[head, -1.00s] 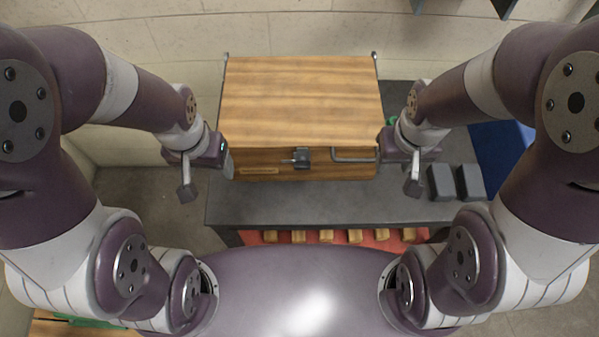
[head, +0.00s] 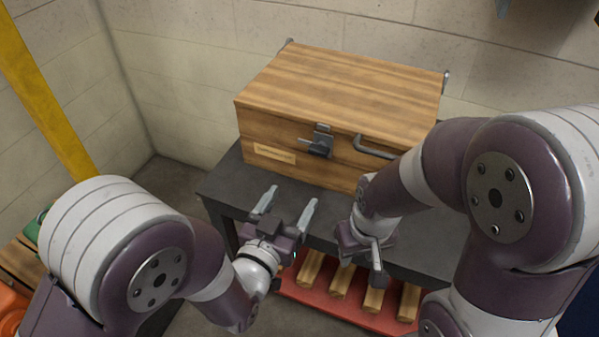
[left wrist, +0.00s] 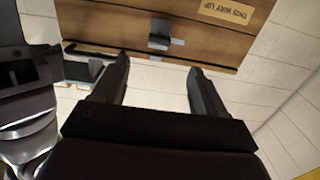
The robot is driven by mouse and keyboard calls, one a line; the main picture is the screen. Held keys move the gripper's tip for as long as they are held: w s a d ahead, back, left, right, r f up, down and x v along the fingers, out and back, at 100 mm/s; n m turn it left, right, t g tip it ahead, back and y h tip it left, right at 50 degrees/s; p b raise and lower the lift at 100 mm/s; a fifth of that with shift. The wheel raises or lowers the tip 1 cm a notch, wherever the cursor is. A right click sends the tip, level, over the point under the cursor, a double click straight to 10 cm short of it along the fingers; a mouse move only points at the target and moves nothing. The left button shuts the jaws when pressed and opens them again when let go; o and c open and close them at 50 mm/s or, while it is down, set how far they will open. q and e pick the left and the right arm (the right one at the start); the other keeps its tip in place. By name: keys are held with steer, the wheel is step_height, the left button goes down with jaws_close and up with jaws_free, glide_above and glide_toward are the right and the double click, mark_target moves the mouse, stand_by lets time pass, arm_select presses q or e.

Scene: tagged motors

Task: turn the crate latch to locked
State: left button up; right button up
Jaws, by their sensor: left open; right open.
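The wooden crate (head: 350,90) sits on a dark bench, lid closed. Its latch (head: 320,145) is a dark block with a small lever on the front face, the lever pointing left in the head view. The latch also shows in the left wrist view (left wrist: 160,42), just beyond and between the fingertips. My left gripper (head: 290,200) is open and empty, in front of the crate and a little below the latch, fingers pointing toward the crate, apart from it. My right gripper (head: 362,262) is open at the bench's front, right of the left one; its fingers are partly hidden.
A dark bar handle (head: 375,148) is right of the latch, and a paper label (head: 275,154) is left of it. The dark bench (head: 225,185) has free room left of the crate. A red lower shelf (head: 330,300) holds several wooden blocks.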

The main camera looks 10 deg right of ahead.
mark_target(317, 153)
arm_select(q)
steer(key=x, duration=0.8)
steer(key=r+x, duration=0.1)
steer(key=x, duration=0.4)
steer(key=shift+r+b, duration=0.1)
steer(key=shift+b, duration=0.2)
steer(key=c, duration=1.1)
